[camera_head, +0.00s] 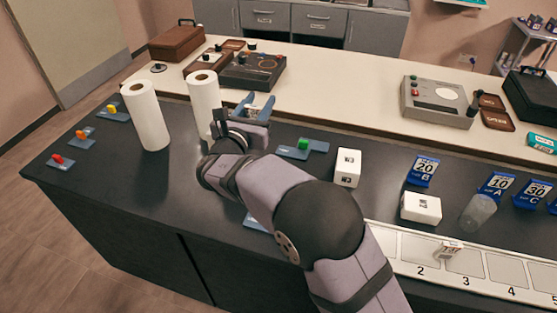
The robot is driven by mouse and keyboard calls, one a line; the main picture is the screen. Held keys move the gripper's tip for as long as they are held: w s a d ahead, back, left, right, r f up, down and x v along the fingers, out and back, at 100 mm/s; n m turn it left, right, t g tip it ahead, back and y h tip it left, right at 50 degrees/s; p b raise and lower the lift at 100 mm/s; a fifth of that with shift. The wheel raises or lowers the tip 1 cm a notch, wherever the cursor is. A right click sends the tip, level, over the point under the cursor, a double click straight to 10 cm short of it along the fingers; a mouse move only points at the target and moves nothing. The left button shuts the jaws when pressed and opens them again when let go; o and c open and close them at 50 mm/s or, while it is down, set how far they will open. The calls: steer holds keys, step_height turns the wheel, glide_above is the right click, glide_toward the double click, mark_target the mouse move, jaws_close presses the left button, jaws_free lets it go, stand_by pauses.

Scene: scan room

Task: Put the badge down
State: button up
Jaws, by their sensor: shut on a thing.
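My gripper (254,105) is above the rear part of the dark counter (110,205), near the pale worktop behind it. Its blue-grey fingers are shut on a small pale thing, which I take to be the badge (259,99). The badge is small in the view and partly hidden by the fingers, so its face cannot be read. My arm crosses the middle of the view and hides part of the counter.
Two white paper rolls (146,116) (203,100) stand left of my gripper. A green-knobbed blue plate (303,146) and white boxes (348,167) (420,207) are to the right.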

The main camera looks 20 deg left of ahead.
step_height(320, 180, down, 16)
steer(key=shift+f+p, duration=0.1)
steer(key=shift+p, duration=0.6)
steer(key=shift+f, duration=0.15)
steer(key=o, duration=1)
steer(key=shift+r, duration=0.25)
steer(key=s+b, duration=0.1)
steer(key=s, duration=0.6)
steer(key=shift+s, duration=0.25)
steer(key=shift+c, duration=1)
